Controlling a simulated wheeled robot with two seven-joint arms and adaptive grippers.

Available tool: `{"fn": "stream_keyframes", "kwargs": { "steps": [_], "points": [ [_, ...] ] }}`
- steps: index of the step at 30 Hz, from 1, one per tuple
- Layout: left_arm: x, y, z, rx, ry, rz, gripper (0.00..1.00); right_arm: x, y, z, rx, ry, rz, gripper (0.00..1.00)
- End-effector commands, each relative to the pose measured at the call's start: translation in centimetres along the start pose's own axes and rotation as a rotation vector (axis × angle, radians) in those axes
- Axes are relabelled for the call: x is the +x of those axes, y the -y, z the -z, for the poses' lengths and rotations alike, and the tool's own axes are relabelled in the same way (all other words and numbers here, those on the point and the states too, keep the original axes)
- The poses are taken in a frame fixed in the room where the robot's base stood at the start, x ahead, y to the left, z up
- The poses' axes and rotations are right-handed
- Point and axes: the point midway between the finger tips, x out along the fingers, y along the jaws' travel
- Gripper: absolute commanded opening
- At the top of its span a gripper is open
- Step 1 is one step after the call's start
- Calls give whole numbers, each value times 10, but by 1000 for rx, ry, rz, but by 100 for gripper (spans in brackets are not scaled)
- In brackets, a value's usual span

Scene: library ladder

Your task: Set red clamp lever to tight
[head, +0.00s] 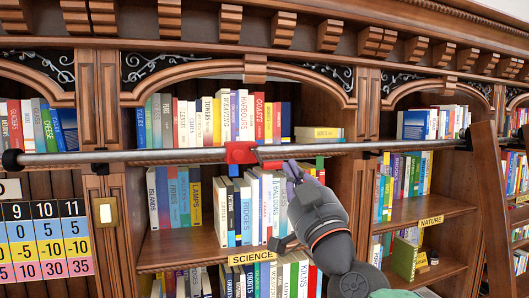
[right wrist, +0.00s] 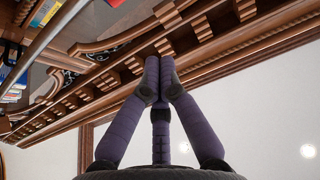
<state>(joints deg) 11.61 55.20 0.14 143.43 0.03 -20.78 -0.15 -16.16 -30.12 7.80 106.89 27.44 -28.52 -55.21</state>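The red clamp (head: 241,153) sits around the grey metal rail in the head view, in front of the middle bookcase bay. A grey bar-like piece (head: 272,154) reaches right from it along the rail; I cannot tell for sure whether this is its lever. My right gripper (head: 291,170) is just right of the clamp, its purple fingers pointing up at the rail, apart from the red block. Whether they touch the rail is unclear. In the right wrist view the fingertips (right wrist: 159,62) are together with nothing seen between them. My left gripper is out of view.
The rail (head: 120,156) runs across the wooden bookcase, with books close behind. A ladder (head: 492,215) stands at the right. A number board (head: 45,240) hangs at the lower left. A brass-framed switch plate (head: 105,212) is on the left post.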

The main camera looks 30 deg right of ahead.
Motion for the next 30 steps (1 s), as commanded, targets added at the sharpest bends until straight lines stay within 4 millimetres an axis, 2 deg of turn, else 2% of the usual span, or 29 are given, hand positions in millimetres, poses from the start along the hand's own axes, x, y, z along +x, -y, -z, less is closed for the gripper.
{"fn": "stream_keyframes", "kwargs": {
  "steps": [14, 20, 30],
  "points": [
    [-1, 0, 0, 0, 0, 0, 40, 4, -1, 3, -1, -5, -2, 0],
    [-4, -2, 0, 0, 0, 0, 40, 30, -1, 3, -3, -3, -3, 0],
    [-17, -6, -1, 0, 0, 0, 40, 92, -1, 4, -1, -3, -3, 0]
  ]
}}
